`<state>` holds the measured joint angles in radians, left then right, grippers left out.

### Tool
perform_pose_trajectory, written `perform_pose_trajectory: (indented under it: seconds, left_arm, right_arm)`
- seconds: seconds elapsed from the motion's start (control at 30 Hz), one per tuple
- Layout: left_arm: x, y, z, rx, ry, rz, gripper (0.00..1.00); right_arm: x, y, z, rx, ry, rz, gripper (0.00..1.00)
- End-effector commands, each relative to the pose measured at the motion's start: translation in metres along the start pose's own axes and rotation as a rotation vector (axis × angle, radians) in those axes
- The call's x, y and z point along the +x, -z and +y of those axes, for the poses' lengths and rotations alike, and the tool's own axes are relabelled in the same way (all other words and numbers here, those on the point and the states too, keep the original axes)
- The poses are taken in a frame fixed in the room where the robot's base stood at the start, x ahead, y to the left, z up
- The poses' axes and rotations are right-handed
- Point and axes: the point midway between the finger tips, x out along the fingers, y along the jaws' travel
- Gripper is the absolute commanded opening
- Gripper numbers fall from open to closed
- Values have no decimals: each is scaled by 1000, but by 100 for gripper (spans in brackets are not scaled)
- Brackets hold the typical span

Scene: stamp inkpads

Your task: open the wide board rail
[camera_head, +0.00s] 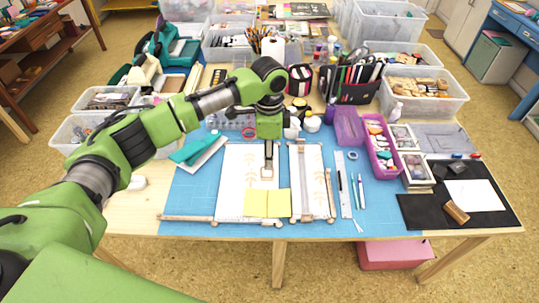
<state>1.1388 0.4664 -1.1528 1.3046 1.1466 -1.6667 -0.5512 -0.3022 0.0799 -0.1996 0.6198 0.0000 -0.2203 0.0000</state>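The wide board (235,165) is a pale sheet with faint brown prints, lying on the blue mat (190,195). Two yellow squares (267,203) lie on its near part. A thin wooden rail (187,217) runs along its near edge and sticks out to the left past the board. A narrower board (305,165) lies just to its right, with a wooden strip down its right side. My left gripper (268,173) points down over the right part of the wide board, beyond the yellow squares. Its finger gap is too small to read. My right gripper is out of view.
A teal item on a white sheet (207,151) lies left of the wide board. A steel ruler (342,185), a purple tray (384,158) and a black mat (420,210) are to the right. Pots and bins crowd the back. The blue mat's near left is mostly clear.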

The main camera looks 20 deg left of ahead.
Motion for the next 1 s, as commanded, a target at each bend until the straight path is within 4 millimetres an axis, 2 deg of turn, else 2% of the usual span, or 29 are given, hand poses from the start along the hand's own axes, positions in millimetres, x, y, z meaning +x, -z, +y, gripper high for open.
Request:
perform_pose_trajectory:
  seconds: [0.13,0.83,1.0]
  left_arm:
    - [0,-1,-4,-3,13,1,22]
    - [-1,0,-3,0,12,1,22]
    - [-12,1,-3,0,13,3,22]
  right_arm:
    - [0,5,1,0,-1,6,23]
    - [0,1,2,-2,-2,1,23]
    - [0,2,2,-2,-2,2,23]
